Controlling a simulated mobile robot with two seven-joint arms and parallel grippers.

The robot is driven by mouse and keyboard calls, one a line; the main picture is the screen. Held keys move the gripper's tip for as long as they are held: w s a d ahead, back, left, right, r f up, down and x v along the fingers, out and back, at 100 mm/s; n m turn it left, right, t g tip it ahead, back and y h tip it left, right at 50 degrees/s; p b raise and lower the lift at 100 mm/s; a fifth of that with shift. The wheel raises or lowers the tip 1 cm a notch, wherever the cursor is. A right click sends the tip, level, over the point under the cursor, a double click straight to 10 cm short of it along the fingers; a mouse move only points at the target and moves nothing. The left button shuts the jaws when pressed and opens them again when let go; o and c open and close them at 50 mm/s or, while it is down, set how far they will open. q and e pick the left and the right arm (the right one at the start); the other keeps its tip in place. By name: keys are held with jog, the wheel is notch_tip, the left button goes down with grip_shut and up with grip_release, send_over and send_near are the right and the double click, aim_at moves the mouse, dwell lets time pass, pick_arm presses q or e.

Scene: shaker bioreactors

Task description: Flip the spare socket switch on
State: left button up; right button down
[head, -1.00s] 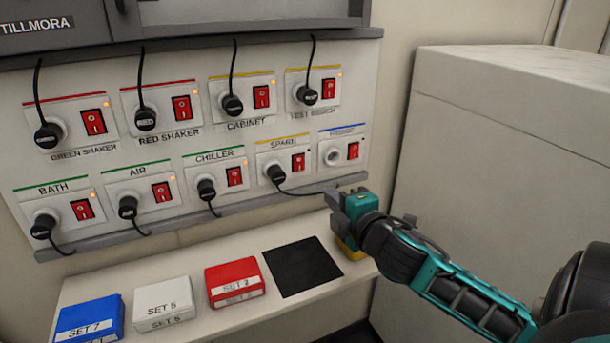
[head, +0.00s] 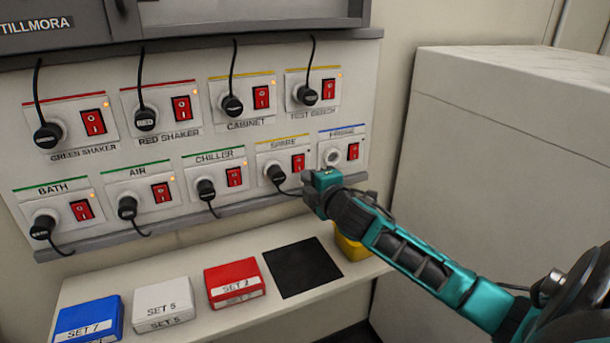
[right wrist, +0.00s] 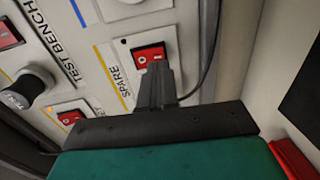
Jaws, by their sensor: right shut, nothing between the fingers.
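The spare socket switch (head: 298,163) is a red rocker on a white plate under a yellow stripe, in the panel's lower row. A black plug (head: 276,175) sits in the socket to its left. My right gripper (head: 318,182) is just below and right of this switch, in front of the panel. In the right wrist view its closed, empty fingertips (right wrist: 158,72) overlap the lower edge of the red spare switch (right wrist: 150,52). I cannot tell whether they touch it. The small lamp beside it looks dark; the rocker's position is unclear. My left gripper is out of view.
Other sockets with red switches, such as the chiller switch (head: 234,177), sit close by. The blue-striped socket (head: 333,157) to the right has no plug. Below are a shelf with a red box (head: 235,280), a black mat (head: 302,267) and a yellow object (head: 352,248).

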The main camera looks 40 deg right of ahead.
aim_at(299, 164)
jog(key=shift+x, duration=1.35)
jog(key=shift+w+b, duration=0.1)
jog(key=shift+b, duration=0.5)
jog(key=shift+f, duration=0.15)
